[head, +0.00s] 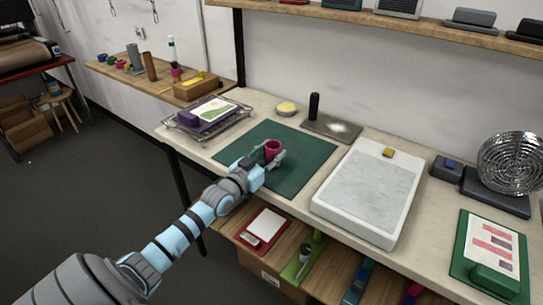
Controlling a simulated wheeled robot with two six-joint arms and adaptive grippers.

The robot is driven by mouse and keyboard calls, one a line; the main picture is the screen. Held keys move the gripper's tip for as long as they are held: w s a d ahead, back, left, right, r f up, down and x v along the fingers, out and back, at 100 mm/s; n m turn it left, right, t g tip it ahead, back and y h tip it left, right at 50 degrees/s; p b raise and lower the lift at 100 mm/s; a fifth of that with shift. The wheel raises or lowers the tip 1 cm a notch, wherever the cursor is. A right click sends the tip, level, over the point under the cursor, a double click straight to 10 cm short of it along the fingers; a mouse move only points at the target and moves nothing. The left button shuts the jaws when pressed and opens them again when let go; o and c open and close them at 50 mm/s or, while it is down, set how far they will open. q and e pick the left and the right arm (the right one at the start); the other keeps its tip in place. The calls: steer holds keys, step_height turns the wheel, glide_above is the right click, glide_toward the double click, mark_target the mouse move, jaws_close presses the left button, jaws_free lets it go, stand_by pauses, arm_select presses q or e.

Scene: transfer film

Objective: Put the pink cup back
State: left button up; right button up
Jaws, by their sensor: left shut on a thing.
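I cannot tell whether the cup's base touches the mat. Part of the cup is hidden by the gripper. My right gripper is not in view.
A wire rack (177,127) with a picture card stands left of the mat. A white-framed slab (370,185) lies to the right. A wooden side shelf (133,83) at the back left holds small coloured pots. A lower shelf (330,270) holds several items.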

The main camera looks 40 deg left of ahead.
mark_target(268, 153)
arm_select(q)
steer(key=o, duration=1.1)
steer(key=shift+o, duration=0.2)
steer(key=shift+r, duration=0.15)
steer(key=s+p, duration=0.1)
steer(key=p, duration=0.1)
steer(key=s+p, duration=0.2)
steer(key=s+r+p, duration=0.1)
steer(key=s+p, duration=0.1)
steer(key=p, duration=0.1)
steer(key=s+f+p, duration=0.1)
steer(key=s+p, duration=0.1)
steer(key=s, duration=0.5)
steer(key=shift+d, duration=0.15)
